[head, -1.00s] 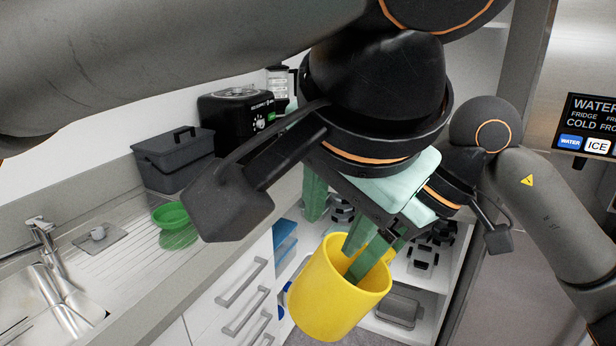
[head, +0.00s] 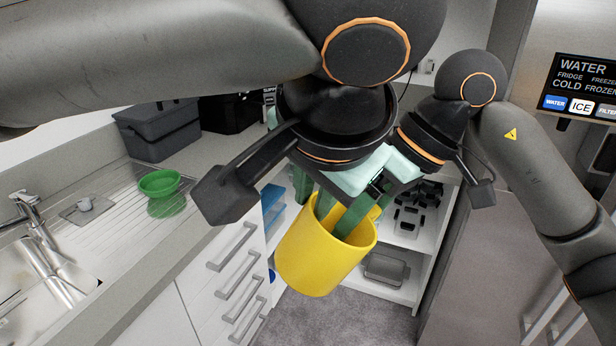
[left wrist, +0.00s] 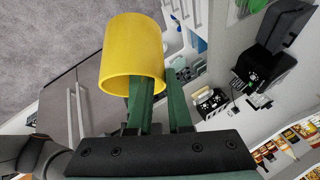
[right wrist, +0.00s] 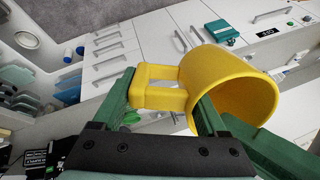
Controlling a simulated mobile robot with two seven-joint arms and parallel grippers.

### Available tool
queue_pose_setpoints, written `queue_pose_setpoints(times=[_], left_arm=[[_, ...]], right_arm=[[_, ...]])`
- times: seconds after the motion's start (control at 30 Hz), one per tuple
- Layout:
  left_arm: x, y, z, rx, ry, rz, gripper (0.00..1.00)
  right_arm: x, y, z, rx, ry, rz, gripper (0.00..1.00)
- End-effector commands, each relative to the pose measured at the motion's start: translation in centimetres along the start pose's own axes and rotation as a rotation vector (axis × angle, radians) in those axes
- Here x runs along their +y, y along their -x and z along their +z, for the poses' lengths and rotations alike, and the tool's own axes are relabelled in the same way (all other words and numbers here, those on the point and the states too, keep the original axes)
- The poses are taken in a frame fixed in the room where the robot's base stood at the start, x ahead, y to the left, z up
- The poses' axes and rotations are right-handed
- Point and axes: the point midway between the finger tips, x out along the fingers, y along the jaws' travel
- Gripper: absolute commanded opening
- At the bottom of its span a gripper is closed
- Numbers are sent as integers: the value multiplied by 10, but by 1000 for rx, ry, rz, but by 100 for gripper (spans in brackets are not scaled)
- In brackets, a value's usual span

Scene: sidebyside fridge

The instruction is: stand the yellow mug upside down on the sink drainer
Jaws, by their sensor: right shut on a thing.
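The yellow mug (head: 318,262) hangs in the air in front of the drawers, its mouth tilted up toward my grippers. My right gripper (right wrist: 163,100) is shut on the mug at its handle side, one finger inside the mouth and one outside beyond the handle. My left gripper (left wrist: 160,100) has its fingers a little apart, one inside the mouth and one outside, with the rim between them. In the head view the left gripper (head: 312,205) and right gripper (head: 365,208) are crowded together, fingertips partly hidden. The grooved sink drainer (head: 125,220) is at the left.
A green bowl (head: 160,184) stands on the drainer's far part. The sink basin (head: 45,275) is nearer left. The drainer's near part is clear.

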Motion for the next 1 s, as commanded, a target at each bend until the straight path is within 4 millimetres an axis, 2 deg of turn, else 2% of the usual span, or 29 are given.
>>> queue_pose_setpoints(times=[0.03,0.1,1.0], left_arm=[[1,0,0,1,-1,2,8],[1,0,0,1,-1,3,0],[5,1,0,3,-12,12,0]], right_arm=[[0,1,-1,4,-1,-1,0],[0,1,-1,4,-1,-1,0],[0,1,-2,10,-3,-2,0]])
